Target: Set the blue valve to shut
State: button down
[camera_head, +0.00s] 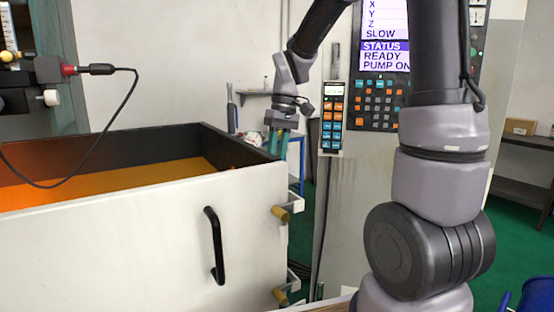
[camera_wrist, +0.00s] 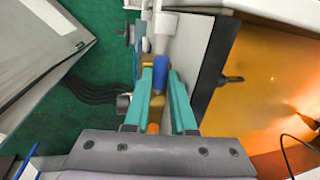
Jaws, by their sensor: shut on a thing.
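The blue valve (camera_wrist: 160,72) shows in the wrist view as a short blue cylinder below a pale pipe-like part. My gripper (camera_wrist: 160,85) has two teal fingers, one on each side of the blue piece near their tips, and is shut on it. In the head view my gripper (camera_head: 277,143) points down at the far right corner of the open-topped enclosure. The valve cannot be made out there. I cannot tell its setting from these views.
The enclosure's white front wall (camera_head: 130,235) has a black handle (camera_head: 214,245). Knobs (camera_head: 281,213) stick out at its right edge. A keypad (camera_head: 331,118) and a control panel (camera_head: 378,100) stand to the right of my gripper. In the wrist view, dark cables (camera_wrist: 95,90) lie left of the fingers.

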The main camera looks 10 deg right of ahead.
jog(key=shift+a+m, duration=0.1)
jog(key=shift+m, duration=0.2)
jog(key=c, duration=0.8)
grip_release()
jog(key=shift+o, duration=0.2)
